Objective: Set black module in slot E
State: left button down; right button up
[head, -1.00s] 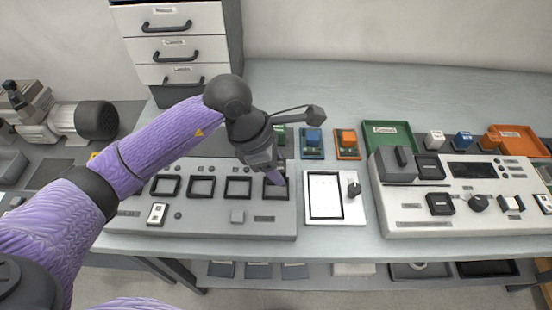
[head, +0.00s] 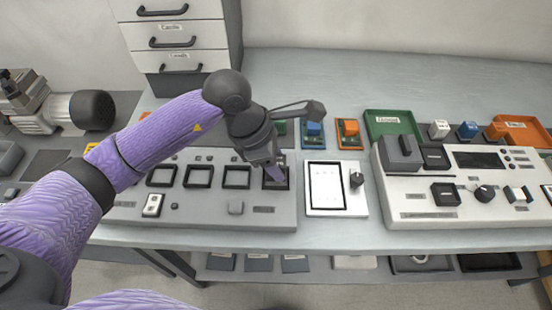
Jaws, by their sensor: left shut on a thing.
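My left gripper (head: 275,174) points down at the rightmost slot frame (head: 288,184) of the grey slot panel (head: 205,215). It is shut on a dark piece, apparently the black module, mostly hidden by the fingers. The piece is at the slot opening; I cannot tell whether it is fully seated. Other square black-framed slots (head: 237,177) lie in a row to the left and look empty. The slot labels are too small to read. My right gripper is not in view.
A white tablet-like unit (head: 325,188) with a knob stands just right of the panel. A control console (head: 430,205) is further right. A drawer cabinet (head: 185,58) stands at the back left.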

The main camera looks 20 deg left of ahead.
pick_arm(q)
jog(key=shift+f, duration=0.1)
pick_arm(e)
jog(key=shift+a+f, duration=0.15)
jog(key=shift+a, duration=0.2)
pick_arm(q)
jog(key=shift+f, duration=0.15)
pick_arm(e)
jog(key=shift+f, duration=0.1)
pick_arm(q)
jog(key=shift+f+b, duration=0.5)
jog(key=shift+b, duration=0.1)
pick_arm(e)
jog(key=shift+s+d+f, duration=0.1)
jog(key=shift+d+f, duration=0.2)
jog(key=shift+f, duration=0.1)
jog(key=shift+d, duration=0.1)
pick_arm(q)
jog(key=shift+f, duration=0.25)
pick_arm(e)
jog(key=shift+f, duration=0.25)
